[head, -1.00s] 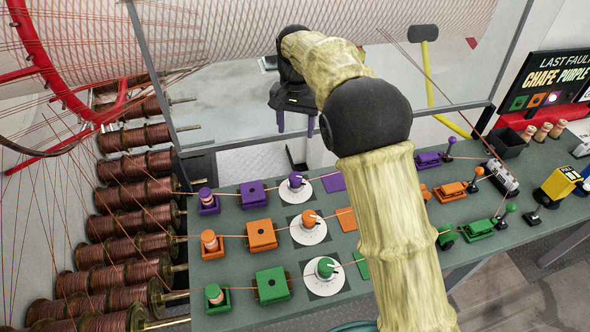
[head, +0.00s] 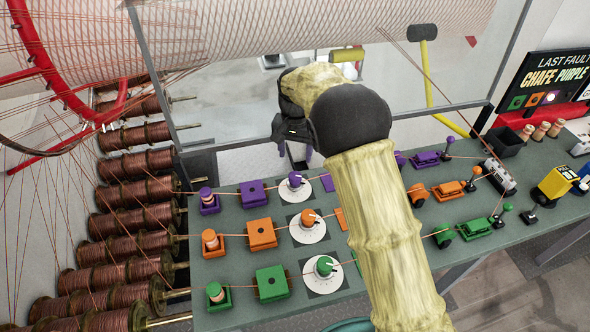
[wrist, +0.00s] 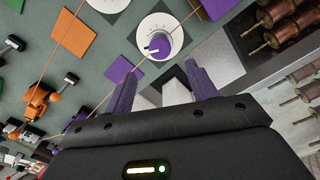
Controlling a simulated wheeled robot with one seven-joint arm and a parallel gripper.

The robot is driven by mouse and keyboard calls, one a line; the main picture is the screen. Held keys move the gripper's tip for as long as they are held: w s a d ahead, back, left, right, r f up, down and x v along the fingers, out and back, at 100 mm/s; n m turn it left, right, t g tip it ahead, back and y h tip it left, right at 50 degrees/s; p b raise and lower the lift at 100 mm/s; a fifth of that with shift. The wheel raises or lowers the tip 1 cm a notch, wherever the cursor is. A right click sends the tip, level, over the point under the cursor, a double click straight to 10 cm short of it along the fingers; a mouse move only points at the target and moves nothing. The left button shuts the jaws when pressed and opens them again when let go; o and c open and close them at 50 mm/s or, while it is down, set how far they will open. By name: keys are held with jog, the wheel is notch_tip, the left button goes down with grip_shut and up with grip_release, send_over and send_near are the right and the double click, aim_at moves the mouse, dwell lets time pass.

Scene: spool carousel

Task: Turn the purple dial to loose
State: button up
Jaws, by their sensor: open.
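The purple dial (head: 295,180) is a purple knob with a pointer on a white round scale plate, in the back row of the green bench. In the wrist view the purple dial (wrist: 160,46) lies just beyond the fingertips, with its pointer toward the lower left of its plate. My gripper (head: 296,150) hangs above and just behind the dial in the head view. In the wrist view my gripper (wrist: 159,75) has its two purple fingers apart, with nothing between them. The fingers do not appear to touch the knob. The scale's lettering is too small to read.
An orange dial (head: 308,218) and a green dial (head: 325,266) sit in front of the purple one. A purple block (head: 252,192) is to its left. Thin copper wires run along each row. Wire spools (head: 135,193) stand left of the bench. A metal frame rises behind.

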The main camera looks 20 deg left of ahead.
aim_at(295, 175)
notch_tip(295, 175, down, 9)
jog(key=shift+r+p, duration=0.2)
jog(key=shift+p, duration=0.75)
jog(key=c, duration=1)
